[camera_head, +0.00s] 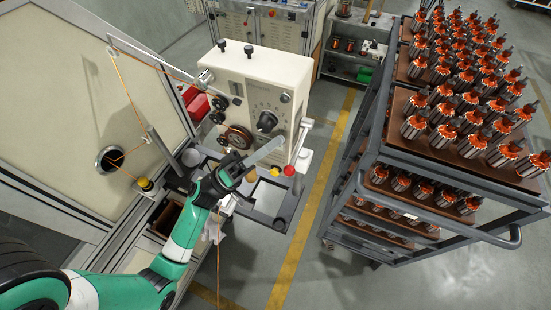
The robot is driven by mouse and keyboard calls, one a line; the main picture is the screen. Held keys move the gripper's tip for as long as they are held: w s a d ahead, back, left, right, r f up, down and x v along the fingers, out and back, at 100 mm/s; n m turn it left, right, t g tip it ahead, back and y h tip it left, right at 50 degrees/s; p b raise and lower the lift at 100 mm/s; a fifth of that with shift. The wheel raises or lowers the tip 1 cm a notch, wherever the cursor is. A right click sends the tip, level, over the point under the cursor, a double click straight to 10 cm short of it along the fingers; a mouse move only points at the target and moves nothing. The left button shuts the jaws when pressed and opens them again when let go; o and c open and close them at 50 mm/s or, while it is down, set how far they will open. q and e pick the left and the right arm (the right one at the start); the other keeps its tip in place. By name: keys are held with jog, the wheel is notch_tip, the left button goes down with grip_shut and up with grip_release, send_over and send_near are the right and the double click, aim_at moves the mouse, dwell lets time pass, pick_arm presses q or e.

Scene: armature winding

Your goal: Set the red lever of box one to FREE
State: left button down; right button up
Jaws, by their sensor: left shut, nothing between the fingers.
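A beige tensioner box (262,72) with a large black dial and several black knobs stands at the upper middle; I take it as box one, but no label is readable. A red ball knob (289,170) shows below its lower right, beside a yellow ball knob (275,171). I cannot read the red lever's setting. My left gripper (281,142) reaches in front of the box's lower edge, fingers shut and empty, above and slightly left of the red knob. It appears apart from the knob. My right gripper is out of view.
Copper-coloured wire (125,84) runs over guide arms at left, near a large cream cabinet (110,70). A grey trolley (430,177) loaded with many armatures stands at right. A yellow floor line (318,190) crosses the clear floor between.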

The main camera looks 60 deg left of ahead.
pick_arm(q)
jog(key=shift+s+d+f+b, duration=0.15)
jog(key=shift+s+d+f, duration=0.05)
jog(key=shift+d+f, duration=0.5)
jog(key=shift+s+d+f+b, duration=0.15)
jog(key=shift+s+d+f, duration=0.05)
jog(key=shift+d+f, duration=0.5)
jog(key=shift+a, duration=0.1)
